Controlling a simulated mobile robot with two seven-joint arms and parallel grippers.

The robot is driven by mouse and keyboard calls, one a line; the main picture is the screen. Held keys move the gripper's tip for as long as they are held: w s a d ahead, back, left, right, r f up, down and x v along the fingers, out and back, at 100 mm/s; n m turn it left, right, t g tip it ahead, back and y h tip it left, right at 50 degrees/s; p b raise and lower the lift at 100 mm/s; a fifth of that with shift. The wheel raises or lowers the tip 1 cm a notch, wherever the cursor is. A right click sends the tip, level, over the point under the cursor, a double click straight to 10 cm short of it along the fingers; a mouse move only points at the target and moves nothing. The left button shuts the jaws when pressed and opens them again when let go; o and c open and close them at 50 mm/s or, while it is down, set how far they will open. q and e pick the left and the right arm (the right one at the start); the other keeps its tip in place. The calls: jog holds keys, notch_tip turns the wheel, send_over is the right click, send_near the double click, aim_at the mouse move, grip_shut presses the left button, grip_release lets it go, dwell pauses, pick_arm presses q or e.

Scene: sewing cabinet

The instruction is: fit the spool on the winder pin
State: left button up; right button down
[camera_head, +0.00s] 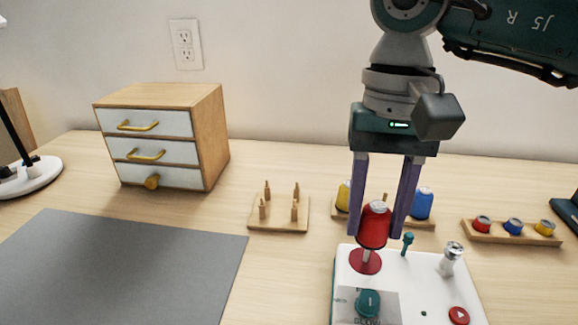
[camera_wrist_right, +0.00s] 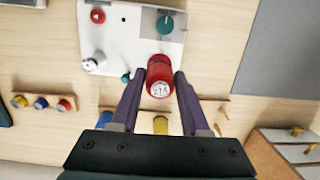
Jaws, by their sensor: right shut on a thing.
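My right gripper (camera_head: 378,230) is shut on the red spool (camera_head: 373,226), which is held upright between its two purple fingers. The spool also shows between the fingers in the right wrist view (camera_wrist_right: 160,76). Below the spool is the winder's red disc (camera_head: 365,263) on the white machine (camera_head: 415,276). A short grey stretch of the winder pin (camera_head: 366,254) shows between the spool's bottom and the disc. The spool is apart from the disc. The pin's tip is hidden, so I cannot tell whether it is inside the spool. My left gripper is not in view.
A teal post (camera_head: 407,243), a silver-topped post (camera_head: 450,256), a teal dial (camera_head: 368,303) and a red button (camera_head: 459,315) stand on the machine. Behind are yellow (camera_head: 344,196) and blue (camera_head: 422,203) spools. A pegged wooden rack (camera_head: 279,224) stands left.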

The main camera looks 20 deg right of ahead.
dwell(0.6)
jog(key=shift+f+b, duration=0.25)
jog(key=shift+b, duration=0.2)
dwell(0.4)
jog(key=shift+f+b, duration=0.2)
jog(key=shift+b, duration=0.15)
dwell(0.5)
jog(key=shift+f+b, duration=0.3)
jog(key=shift+b, duration=0.05)
dwell(0.5)
jog(key=shift+f+b, duration=0.3)
jog(key=shift+b, duration=0.05)
dwell(0.6)
jog(key=shift+f+b, duration=0.45)
jog(key=shift+b, duration=0.1)
jog(key=shift+f, duration=0.15)
dwell(0.5)
dwell(0.5)
